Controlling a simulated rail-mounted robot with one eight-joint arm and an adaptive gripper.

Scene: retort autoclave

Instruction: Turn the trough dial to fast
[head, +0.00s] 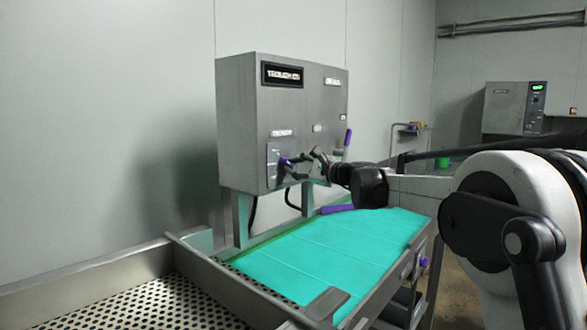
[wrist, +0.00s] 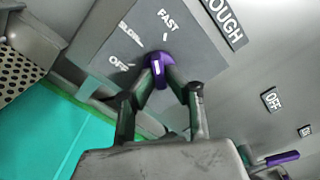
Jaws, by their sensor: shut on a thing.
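The trough dial is a purple knob (wrist: 157,66) with a white pointer line, on a grey plate (wrist: 200,62) marked OFF, SLOW and FAST. In the wrist view the pointer line runs roughly upward, toward the area between SLOW and the FAST tick; its exact setting is hard to tell. My gripper (wrist: 161,80) has its two fingers closed on either side of the knob. In the head view the dial (head: 284,162) is on the lower left of the grey control box (head: 240,110), with my gripper (head: 297,160) at it, partly hiding the plate.
A purple-handled lever (head: 347,139) is on the box's right side; it also shows in the wrist view (wrist: 282,158). A teal trough (head: 310,250) lies below the box, with a perforated metal tray (head: 165,302) at front left. Another grey cabinet (head: 507,107) stands at the back right.

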